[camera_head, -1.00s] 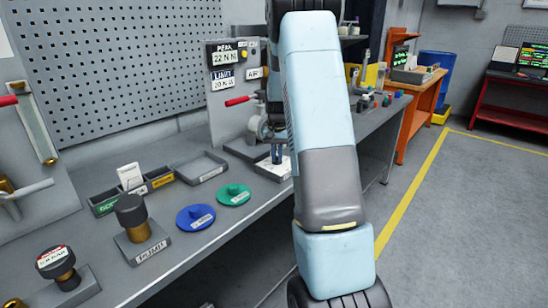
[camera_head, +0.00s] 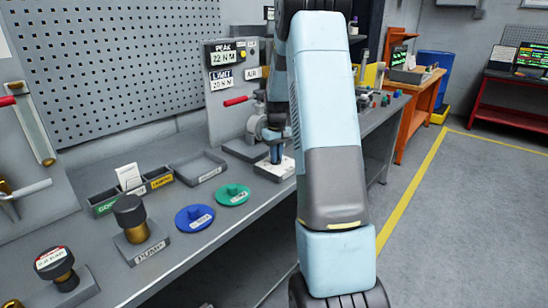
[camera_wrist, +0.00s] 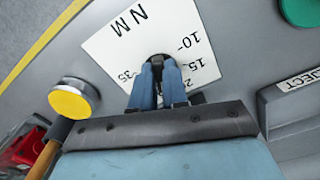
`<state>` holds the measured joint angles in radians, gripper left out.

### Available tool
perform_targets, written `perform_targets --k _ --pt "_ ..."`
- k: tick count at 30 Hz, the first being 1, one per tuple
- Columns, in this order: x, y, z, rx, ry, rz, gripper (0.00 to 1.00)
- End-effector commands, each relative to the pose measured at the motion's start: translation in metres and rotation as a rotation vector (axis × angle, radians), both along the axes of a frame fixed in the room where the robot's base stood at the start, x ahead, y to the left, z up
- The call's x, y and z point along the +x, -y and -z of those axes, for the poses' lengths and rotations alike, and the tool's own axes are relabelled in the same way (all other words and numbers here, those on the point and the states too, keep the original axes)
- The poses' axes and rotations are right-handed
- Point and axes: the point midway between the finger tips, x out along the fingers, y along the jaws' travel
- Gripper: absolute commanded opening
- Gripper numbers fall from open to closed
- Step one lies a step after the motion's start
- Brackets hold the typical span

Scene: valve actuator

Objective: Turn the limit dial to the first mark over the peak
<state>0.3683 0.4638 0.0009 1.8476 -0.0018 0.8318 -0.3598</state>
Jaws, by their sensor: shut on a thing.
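The limit dial's white scale plate (camera_wrist: 128,40) shows in the wrist view, marked N M, with 10, 15 and 35 readable and another number partly covered. In the head view my gripper (camera_head: 276,156) points down over the white plate (camera_head: 287,166) on the bench. The upright panel display (camera_head: 222,60) reads PEAK 22 N M, and the LIMIT display (camera_head: 221,78) seems to read 20 N M.
A red-handled lever (camera_head: 237,101) stands behind.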

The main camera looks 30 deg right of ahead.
Motion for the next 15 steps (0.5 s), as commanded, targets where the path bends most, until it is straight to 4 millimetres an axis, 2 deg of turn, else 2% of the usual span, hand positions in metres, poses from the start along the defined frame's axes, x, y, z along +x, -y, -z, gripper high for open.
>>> perform_targets --k 1,12,13,15 --pt "0.0002 0.0053 -0.0020 -0.006 0.005 0.002 0.00" --pt "0.0011 0.0041 -0.0025 -0.006 0.007 -0.002 0.00" --pt "0.0011 0.0040 -0.0025 -0.006 0.007 -0.002 0.16" --pt "0.0011 0.0033 -0.0024 -0.005 0.006 -0.002 0.22"
